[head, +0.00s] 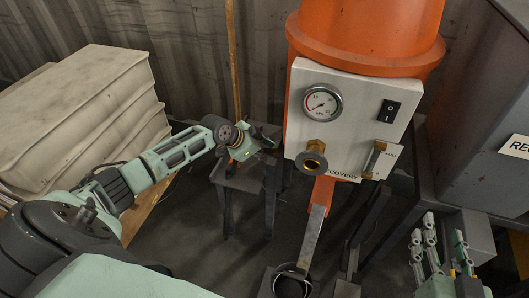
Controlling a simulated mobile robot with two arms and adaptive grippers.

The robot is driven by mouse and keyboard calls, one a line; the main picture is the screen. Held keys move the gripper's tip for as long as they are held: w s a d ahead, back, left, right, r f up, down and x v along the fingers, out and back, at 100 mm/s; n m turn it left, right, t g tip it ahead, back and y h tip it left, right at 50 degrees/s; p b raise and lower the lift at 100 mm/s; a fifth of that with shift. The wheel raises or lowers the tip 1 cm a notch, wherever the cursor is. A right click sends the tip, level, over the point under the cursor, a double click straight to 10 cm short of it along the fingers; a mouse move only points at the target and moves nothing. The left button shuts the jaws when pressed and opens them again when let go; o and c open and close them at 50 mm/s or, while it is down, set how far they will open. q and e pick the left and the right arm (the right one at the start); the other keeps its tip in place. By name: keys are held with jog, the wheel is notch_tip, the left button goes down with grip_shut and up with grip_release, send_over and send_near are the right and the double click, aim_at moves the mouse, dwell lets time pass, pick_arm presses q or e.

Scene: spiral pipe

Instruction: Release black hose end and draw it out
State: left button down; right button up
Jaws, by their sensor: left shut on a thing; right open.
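My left gripper (264,139) is at the end of my outstretched arm, left of the white panel and clear of the brass port. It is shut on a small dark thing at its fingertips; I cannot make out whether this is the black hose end. No length of black hose shows clearly. The brass port (314,148) at the lower left of the panel faces me with an open round mouth, and no hose is seen in it. My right gripper (440,243) is open and empty at the lower right, fingers pointing up.
The orange tank (367,35) carries the white panel (352,115) with a gauge (321,102), a black switch (388,111) and a metal fitting at right. A dark stand (240,178) is below my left gripper. White stacked sacks (80,115) are left, a grey cabinet (480,130) right.

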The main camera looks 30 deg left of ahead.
pick_arm(q)
jog(key=c, duration=1.4)
grip_release()
jog(key=shift+o, duration=0.2)
jog(key=v, duration=1.2)
